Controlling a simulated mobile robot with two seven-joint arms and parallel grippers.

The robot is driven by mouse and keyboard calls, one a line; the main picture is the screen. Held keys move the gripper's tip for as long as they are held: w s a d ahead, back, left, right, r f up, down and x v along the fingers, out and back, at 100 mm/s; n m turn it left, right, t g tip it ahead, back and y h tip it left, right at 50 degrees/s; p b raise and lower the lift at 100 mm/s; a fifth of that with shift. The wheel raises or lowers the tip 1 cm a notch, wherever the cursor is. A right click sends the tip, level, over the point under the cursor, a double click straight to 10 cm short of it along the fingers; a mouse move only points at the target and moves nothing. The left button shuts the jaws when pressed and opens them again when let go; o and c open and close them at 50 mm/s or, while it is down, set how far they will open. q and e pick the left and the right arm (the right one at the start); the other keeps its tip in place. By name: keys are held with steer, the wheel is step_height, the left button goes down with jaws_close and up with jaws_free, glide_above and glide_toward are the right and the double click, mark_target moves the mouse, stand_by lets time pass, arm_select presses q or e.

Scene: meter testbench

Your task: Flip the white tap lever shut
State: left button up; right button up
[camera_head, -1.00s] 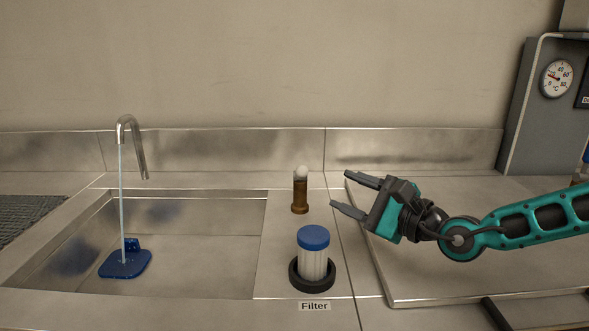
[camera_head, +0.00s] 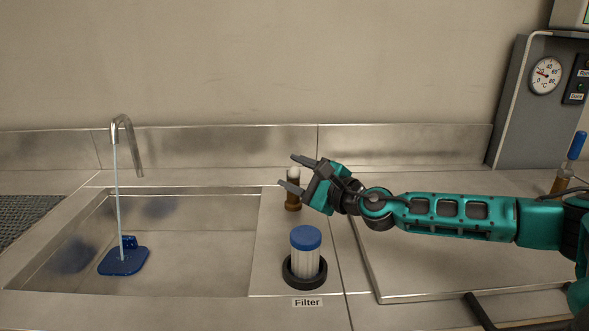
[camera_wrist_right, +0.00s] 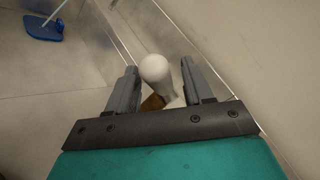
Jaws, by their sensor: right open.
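The white tap lever (camera_head: 294,172) tops a brown post (camera_head: 293,201) behind the filter, right of the sink. My right gripper (camera_head: 288,173) is open, its fingers pointing left at lever height. In the right wrist view the white lever (camera_wrist_right: 155,72) shows between the two spread fingers (camera_wrist_right: 159,72), with gaps visible at both sides. I cannot tell whether a finger touches it. Part of the post is hidden by a finger in the head view. A thin water stream (camera_head: 118,200) runs from the curved faucet (camera_head: 130,140). My left gripper is not in view.
A blue-capped filter (camera_head: 306,252) stands in a black ring in front of the post. The sink (camera_head: 200,265) holds a blue piece (camera_head: 123,258) under the stream. A grey panel with a gauge (camera_head: 546,75) stands at the back right. The counter's left-back strip is clear.

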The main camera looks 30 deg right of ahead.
steer(key=shift+w+a, duration=0.1)
steer(key=shift+w, duration=0.15)
steer(key=shift+c, duration=0.5)
jaws_close()
